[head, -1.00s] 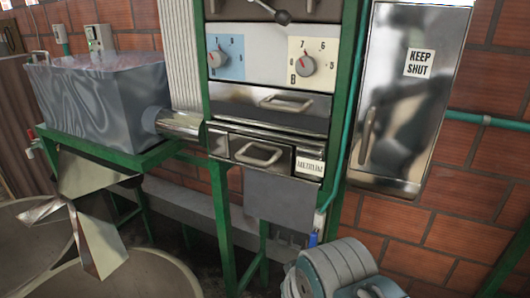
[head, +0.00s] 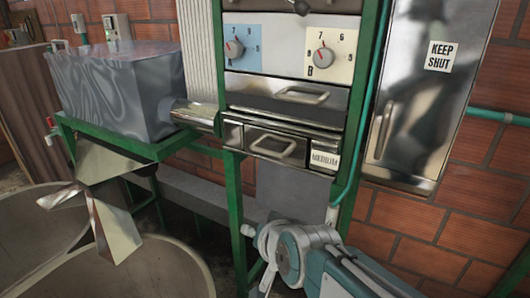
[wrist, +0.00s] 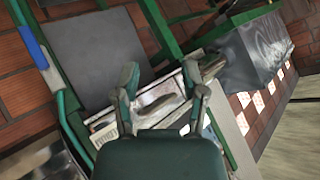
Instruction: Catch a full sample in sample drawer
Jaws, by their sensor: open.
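A metal drawer (head: 251,130) with a bar handle (head: 272,145) and a label reading MEDIUM (head: 323,159) sits in the green frame and looks shut. Another handled drawer front (head: 250,88) is just above it. The pictures do not name either one as the sample drawer. In the wrist view, a handle (wrist: 158,105) and a label (wrist: 102,120) show between and beside the fingers of my gripper (wrist: 163,82). The gripper is open, apart from the handle as far as I can tell. In the head view my arm is below the drawer; its fingertips are unclear.
Two dials, on blue (head: 233,49) and cream (head: 322,57) plates, are above the drawers. A metal cabinet marked KEEP SHUT (head: 430,105) is at the right. A metal box (head: 120,85) with a pipe (head: 196,115) is at the left, above round vats (head: 150,270).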

